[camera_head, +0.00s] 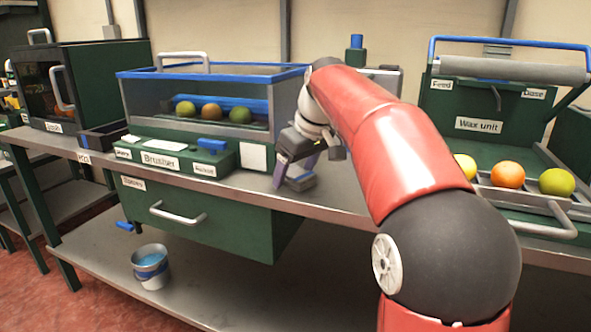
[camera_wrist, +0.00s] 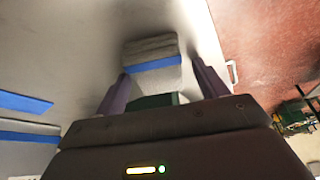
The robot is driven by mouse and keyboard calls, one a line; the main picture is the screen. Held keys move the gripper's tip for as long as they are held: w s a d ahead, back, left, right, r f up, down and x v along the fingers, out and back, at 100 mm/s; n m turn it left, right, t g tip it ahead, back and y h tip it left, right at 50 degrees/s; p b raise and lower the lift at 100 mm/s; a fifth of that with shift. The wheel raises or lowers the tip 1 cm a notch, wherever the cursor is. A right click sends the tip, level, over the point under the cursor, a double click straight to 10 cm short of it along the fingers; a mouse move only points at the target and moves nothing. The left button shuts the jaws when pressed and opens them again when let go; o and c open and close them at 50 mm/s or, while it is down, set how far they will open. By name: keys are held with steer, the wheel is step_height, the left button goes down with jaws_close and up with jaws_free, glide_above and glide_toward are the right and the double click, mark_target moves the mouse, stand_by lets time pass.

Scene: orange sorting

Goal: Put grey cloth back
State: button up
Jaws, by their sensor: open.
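My gripper (camera_head: 295,178) is low over the bench top, just right of the Brusher. In the wrist view its two purple fingers (camera_wrist: 160,80) are spread apart with nothing gripped. A folded grey item with a blue band (camera_wrist: 150,48), which looks like the grey cloth, lies on the pale surface ahead of and between the fingertips. I cannot make out the cloth in the head view; the gripper and arm cover that part of the bench.
The Brusher (camera_head: 175,155) holds several fruits behind clear walls. A closed drawer (camera_head: 190,225) is below it. The Wax unit (camera_head: 480,122) with a fruit tray (camera_head: 520,205) is at right. A bucket (camera_head: 151,268) stands on the lower shelf (camera_head: 215,295).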

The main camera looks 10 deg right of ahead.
steer(key=shift+r, duration=0.3)
steer(key=p+v, duration=0.2)
steer(key=v, duration=0.9)
steer(key=shift+s+r+p, duration=0.2)
steer(key=shift+r+p, duration=0.1)
steer(key=shift+p, duration=0.1)
steer(key=shift+d, duration=0.1)
steer(key=s+a+f+m+t+h, duration=0.1)
steer(key=s+f+m, duration=0.5)
steer(key=s+f, duration=1.8)
steer(key=shift+s+a+f+t+h, duration=0.15)
steer(key=shift+s+a+t+h, duration=0.3)
steer(key=shift+a+h, duration=0.2)
